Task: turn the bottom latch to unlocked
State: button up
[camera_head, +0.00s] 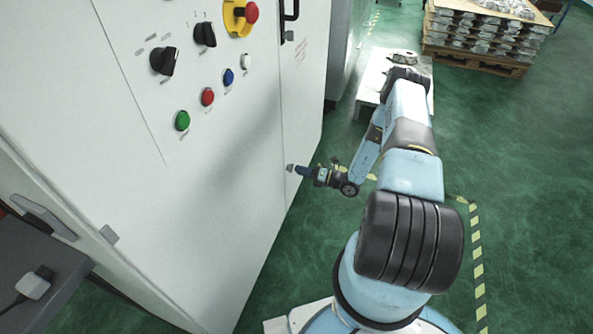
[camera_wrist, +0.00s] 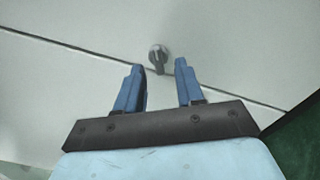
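The bottom latch (camera_wrist: 158,57) is a small grey turn knob on the white cabinet face, beside a dark panel seam. In the wrist view it shows just beyond the gap between my fingertips, its grip pointing roughly toward me. My gripper (camera_wrist: 159,67) has two blue fingers, apart, with nothing held between them. In the head view the latch (camera_head: 289,168) is a small grey spot low near the cabinet's right edge. My gripper (camera_head: 305,171) points left at it from close by; whether the fingers touch it I cannot tell.
The white cabinet (camera_head: 215,190) carries knobs, coloured buttons, a red emergency stop (camera_head: 251,12) and a black handle (camera_head: 289,10) higher up. A pallet of castings (camera_head: 480,35) stands at the back right. A dark desk (camera_head: 35,265) is at lower left. Green floor is open on the right.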

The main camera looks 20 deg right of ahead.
aim_at(290, 167)
jog(key=shift+x, duration=1.3)
jog(key=shift+d, duration=0.1)
grip_shut()
